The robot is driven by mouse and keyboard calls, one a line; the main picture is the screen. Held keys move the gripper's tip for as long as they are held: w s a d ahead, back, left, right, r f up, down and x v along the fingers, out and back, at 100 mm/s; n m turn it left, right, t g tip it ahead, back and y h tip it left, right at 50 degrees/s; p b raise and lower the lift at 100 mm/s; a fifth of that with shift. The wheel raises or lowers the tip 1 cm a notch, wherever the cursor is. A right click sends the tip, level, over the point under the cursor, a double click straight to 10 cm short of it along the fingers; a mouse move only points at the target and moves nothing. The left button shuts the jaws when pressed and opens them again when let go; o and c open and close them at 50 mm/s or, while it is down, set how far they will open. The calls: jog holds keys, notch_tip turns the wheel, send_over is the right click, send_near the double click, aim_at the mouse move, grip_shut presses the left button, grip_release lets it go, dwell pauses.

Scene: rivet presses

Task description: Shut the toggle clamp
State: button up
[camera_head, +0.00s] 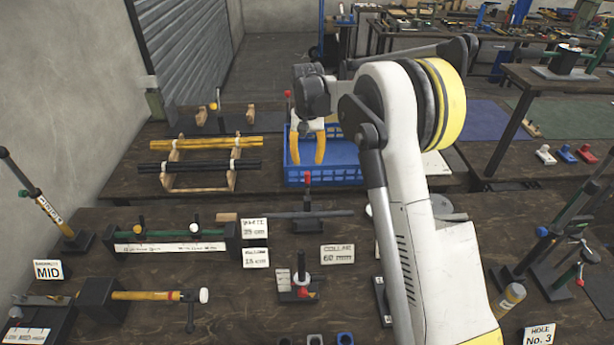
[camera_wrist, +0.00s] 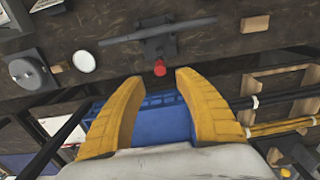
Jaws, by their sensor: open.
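What looks like the toggle clamp (camera_head: 306,222) stands on the front bench in the head view, a small dark base with an upright lever ending in a red grip (camera_head: 307,178). A grey rod (camera_head: 340,214) lies across it. In the wrist view the clamp (camera_wrist: 158,45) is beyond the fingertips, its red grip (camera_wrist: 160,67) facing the camera. My gripper (camera_head: 306,162) has yellow fingers spread apart and empty, above and behind the clamp. In the wrist view the red grip lies just past the gap between the fingers (camera_wrist: 158,78). Nothing touches it.
A blue crate (camera_head: 345,165) sits on the bench behind, below my gripper. A wooden rack (camera_head: 200,178) with yellow and black rods stands left of it. A stand with a white ring and red knob (camera_head: 301,284) is in front of the clamp. Small label signs (camera_head: 338,254) stand nearby.

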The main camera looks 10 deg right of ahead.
aim_at(307, 173)
notch_tip(307, 173, down, 8)
jog(key=shift+r+b, duration=0.15)
jog(key=shift+b, duration=0.55)
grip_shut()
